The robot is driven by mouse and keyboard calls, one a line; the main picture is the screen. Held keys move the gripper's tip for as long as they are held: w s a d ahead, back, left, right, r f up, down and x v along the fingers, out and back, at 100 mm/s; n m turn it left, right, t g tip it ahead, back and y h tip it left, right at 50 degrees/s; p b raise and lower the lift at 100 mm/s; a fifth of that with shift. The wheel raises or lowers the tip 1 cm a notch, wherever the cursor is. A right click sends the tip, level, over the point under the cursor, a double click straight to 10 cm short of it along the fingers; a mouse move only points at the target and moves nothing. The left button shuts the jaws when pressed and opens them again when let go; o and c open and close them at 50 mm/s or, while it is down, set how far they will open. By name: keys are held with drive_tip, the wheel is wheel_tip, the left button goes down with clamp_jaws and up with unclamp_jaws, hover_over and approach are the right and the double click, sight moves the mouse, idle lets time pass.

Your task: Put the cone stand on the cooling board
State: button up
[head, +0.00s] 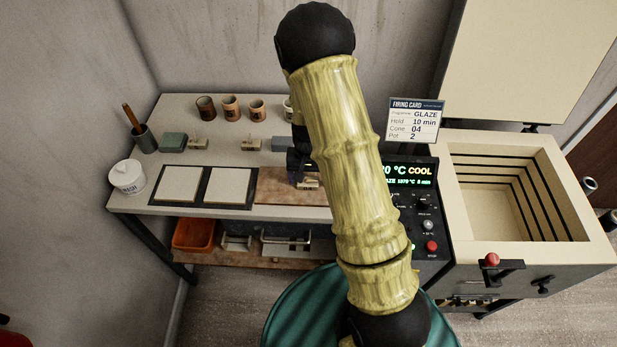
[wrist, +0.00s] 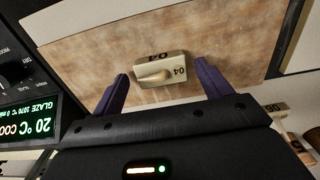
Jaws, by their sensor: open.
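The small cream cone stand marked 04 (wrist: 158,68) lies on the brown board (wrist: 75,70), which I take to be the cooling board. In the head view the stand (head: 308,184) is on the same board (head: 278,190), partly hidden by my arm. My gripper (wrist: 162,72) is open, with its two purple fingers apart, one on each side of the stand. I see gaps between the fingers and the stand. In the head view my gripper (head: 299,172) is mostly hidden behind my arm.
Two other small cone stands (head: 197,143) (head: 250,145) stand farther back on the bench. Several cups (head: 230,107) line the back. A dark tray (head: 205,198) with two pale slabs is left of the brown board. The open kiln (head: 465,165) and its control panel (head: 428,215) are to the right.

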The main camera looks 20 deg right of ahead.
sight(308, 181)
wheel_tip(308, 181, up, 12)
idle(0.4)
drive_tip(key=shift+f, duration=0.1)
idle(0.3)
drive_tip(key=s+r+n+t, duration=0.1)
drive_tip(key=s+r, duration=0.1)
drive_tip(key=s, duration=0.5)
drive_tip(key=s+r+n+t, duration=0.1)
drive_tip(key=s+r+n, duration=0.1)
drive_tip(key=s, duration=0.5)
drive_tip(key=shift+s+r+n+t, duration=0.15)
drive_tip(key=shift+r+n+t, duration=0.15)
drive_tip(key=shift+r, duration=0.55)
